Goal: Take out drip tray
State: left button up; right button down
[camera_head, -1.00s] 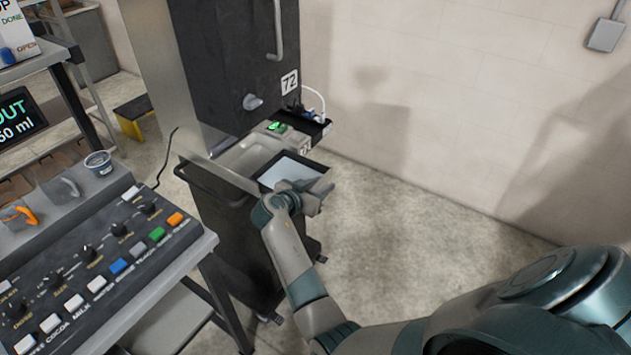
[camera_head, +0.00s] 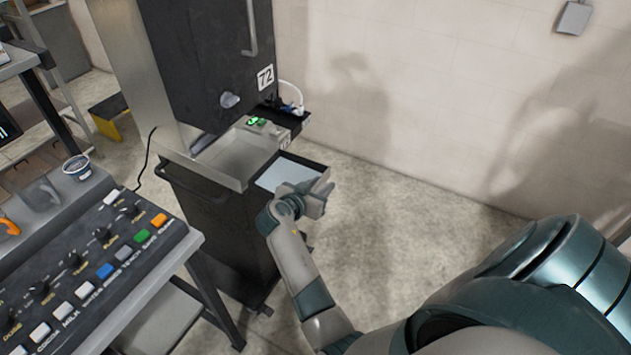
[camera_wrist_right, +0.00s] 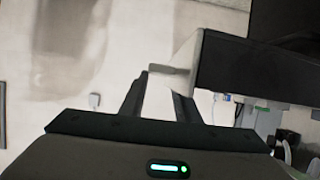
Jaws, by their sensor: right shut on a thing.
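The drip tray (camera_head: 290,173) is a dark, shallow tray with a pale grey inner surface. In the head view it sticks out from the front of the black and steel dispenser (camera_head: 190,60) marked 72, below its green-lit panel. I cannot tell whether its rear edge is still inside. My right gripper (camera_head: 322,196) is at the tray's outer end. In the right wrist view, my right gripper (camera_wrist_right: 162,90) is shut on the light tab of the tray, whose dark side (camera_wrist_right: 240,72) extends right. My left gripper is out of view.
A button console (camera_head: 90,270) on a metal table stands at the left, with a small cup (camera_head: 77,166) behind it. A black bar handle (camera_head: 190,185) is on the lower cabinet. Open floor (camera_head: 420,210) lies right of the dispenser, up to the wall.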

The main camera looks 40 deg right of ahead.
jog(key=shift+s+d+r, duration=0.1)
jog(key=shift+s+d, duration=0.2)
jog(key=shift+s, duration=0.3)
dwell(0.3)
